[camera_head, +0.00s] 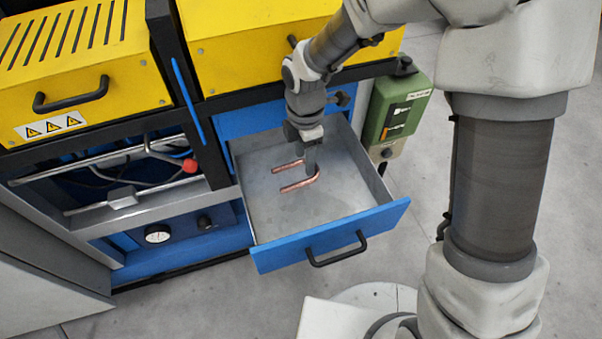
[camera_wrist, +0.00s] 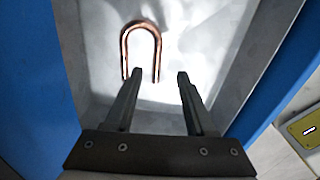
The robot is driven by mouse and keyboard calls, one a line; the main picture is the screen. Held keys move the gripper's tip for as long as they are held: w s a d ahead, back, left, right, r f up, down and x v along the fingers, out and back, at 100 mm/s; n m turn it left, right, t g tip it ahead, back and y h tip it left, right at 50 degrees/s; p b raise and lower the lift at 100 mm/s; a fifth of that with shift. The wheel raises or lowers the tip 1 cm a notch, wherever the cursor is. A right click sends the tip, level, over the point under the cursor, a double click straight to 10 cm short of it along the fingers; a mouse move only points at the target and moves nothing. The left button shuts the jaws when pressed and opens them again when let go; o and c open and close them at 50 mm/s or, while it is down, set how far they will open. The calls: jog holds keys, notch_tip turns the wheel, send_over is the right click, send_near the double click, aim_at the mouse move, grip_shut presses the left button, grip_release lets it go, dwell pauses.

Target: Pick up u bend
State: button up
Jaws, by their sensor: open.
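The u bend is a copper tube (camera_head: 300,187) lying on the grey floor of the open blue drawer. In the head view its two legs point left and its curve is at the right. In the wrist view the u bend (camera_wrist: 141,30) lies beyond my fingertips, curve at the top and legs toward me. My gripper (camera_wrist: 158,74) is open and empty, with its two fingers apart. In the head view my gripper (camera_head: 311,160) hangs over the drawer near the curved end, hiding a little of the tube. I cannot tell its exact height above the tube.
The drawer (camera_head: 330,237) has raised side walls and a black front handle (camera_head: 335,250). A green box (camera_head: 397,110) is at the drawer's right. The drawer floor around the tube is clear.

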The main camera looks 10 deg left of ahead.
aim_at(306, 180)
jog(key=f+b, duration=0.1)
jog(key=f, duration=0.2)
jog(key=f+b, duration=0.1)
jog(key=f, duration=0.2)
jog(key=f+b, duration=0.1)
jog(key=f, duration=0.2)
jog(key=shift+w+d, duration=0.1)
jog(key=shift+w, duration=0.2)
jog(key=shift+c, duration=0.2)
grip_shut()
